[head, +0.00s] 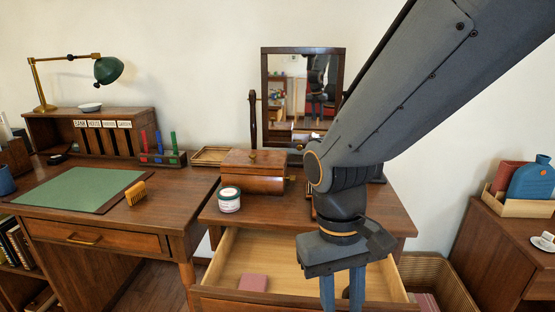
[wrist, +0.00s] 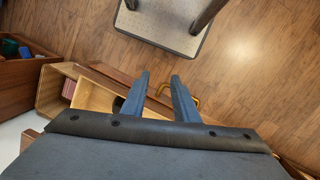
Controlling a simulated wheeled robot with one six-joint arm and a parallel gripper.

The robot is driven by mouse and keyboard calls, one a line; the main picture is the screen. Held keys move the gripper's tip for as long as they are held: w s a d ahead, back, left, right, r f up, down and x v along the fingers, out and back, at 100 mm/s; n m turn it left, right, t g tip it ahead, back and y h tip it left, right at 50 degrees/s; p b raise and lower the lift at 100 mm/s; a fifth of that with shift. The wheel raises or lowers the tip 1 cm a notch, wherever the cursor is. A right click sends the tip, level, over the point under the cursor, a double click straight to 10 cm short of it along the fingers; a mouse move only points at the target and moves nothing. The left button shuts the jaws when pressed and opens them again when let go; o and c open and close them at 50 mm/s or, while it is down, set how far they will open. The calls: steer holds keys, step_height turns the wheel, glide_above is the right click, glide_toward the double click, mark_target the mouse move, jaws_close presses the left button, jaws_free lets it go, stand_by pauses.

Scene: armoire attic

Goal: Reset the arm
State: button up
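My gripper (head: 342,289) hangs at the end of my arm over the front of an open drawer (head: 370,291). In the wrist view its two blue fingers (wrist: 159,97) are spread apart with nothing between them. A pink block-like thing (head: 253,282) lies in the drawer. The arm covers part of the dresser top and the mirror.
On the dresser stand a wooden box (head: 252,172), a white jar (head: 229,199) and a tilting mirror (head: 303,85). A desk (head: 150,212) with a green mat is at left. A wicker basket (head: 445,285) stands right of the drawer.

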steer(key=w+d+r+m+t+y+p, duration=0.1)
steer(key=d+r+m+p, duration=0.1)
steer(key=d+r+p, duration=0.6)
steer(key=r+p, duration=0.1)
steer(key=p, duration=0.4)
steer(key=shift+w+d+m+t, duration=0.15)
steer(key=shift+d+m+t, duration=0.15)
